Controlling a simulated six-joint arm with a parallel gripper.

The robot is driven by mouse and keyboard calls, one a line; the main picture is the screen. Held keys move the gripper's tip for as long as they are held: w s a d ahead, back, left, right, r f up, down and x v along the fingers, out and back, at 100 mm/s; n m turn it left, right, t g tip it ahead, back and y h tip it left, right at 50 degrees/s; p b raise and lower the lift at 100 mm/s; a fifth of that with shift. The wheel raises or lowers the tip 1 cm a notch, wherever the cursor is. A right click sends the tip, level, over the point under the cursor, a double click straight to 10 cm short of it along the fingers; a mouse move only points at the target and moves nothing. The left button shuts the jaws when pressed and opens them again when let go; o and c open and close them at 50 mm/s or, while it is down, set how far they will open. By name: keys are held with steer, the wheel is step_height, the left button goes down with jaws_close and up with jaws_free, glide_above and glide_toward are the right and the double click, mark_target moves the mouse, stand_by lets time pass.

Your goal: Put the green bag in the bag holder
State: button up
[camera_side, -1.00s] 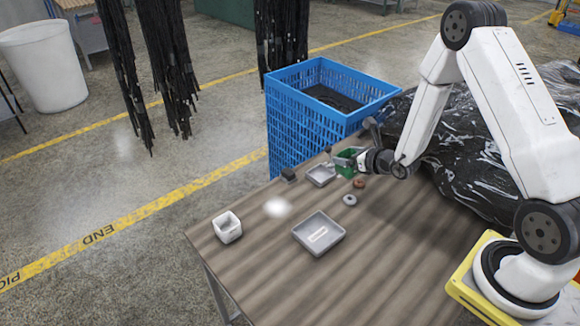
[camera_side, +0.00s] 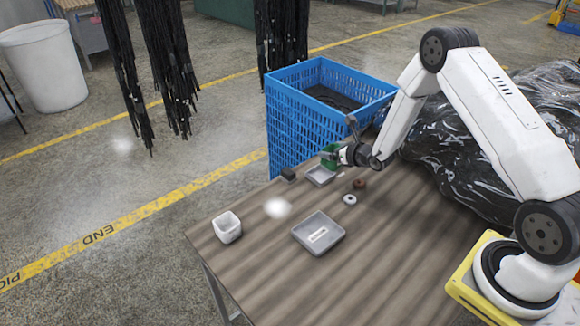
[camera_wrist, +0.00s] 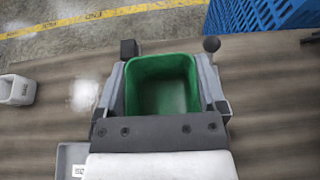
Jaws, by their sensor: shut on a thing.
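The green item is an open-topped green container (camera_wrist: 162,85), not visibly a bag. It sits between the two grey fingers of my gripper (camera_wrist: 161,88) in the wrist view, and the fingers are shut on it. In the side view the green container (camera_side: 329,162) is held at my gripper (camera_side: 333,157), close to the table's far edge by the blue crate. Part of it is hidden behind my gripper there. I cannot tell which object is the bag holder. A small grey tray (camera_side: 320,176) lies just below the green container in the picture.
A blue crate (camera_side: 295,125) stands beyond the table edge. A white bin (camera_side: 227,231), labelled grey tray (camera_side: 319,245), black block (camera_side: 288,174), brown ring (camera_side: 359,184) and grey ring (camera_side: 349,199) are on the table (camera_side: 400,235). Black plastic (camera_side: 470,140) lies right. Black hoses (camera_side: 165,70) hang behind.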

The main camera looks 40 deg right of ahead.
steer(key=shift+w+d+f, duration=0.2)
steer(key=shift+w+f, duration=0.75)
steer(key=shift+f, duration=0.05)
steer(key=shift+w+d+f, duration=0.25)
steer(key=shift+w+f, duration=0.65)
steer(key=shift+f, duration=0.1)
steer(key=shift+w+d+f, duration=0.2)
steer(key=shift+w+f, duration=0.75)
steer(key=shift+f, duration=0.05)
steer(key=shift+w+f, duration=0.1)
steer(key=shift+f, duration=0.1)
steer(key=shift+w+f, duration=0.1)
steer(key=shift+f, duration=1.45)
steer(key=shift+f, duration=0.15)
steer(key=o, duration=0.9)
steer(key=shift+r, duration=0.2)
steer(key=shift+v, duration=6.05)
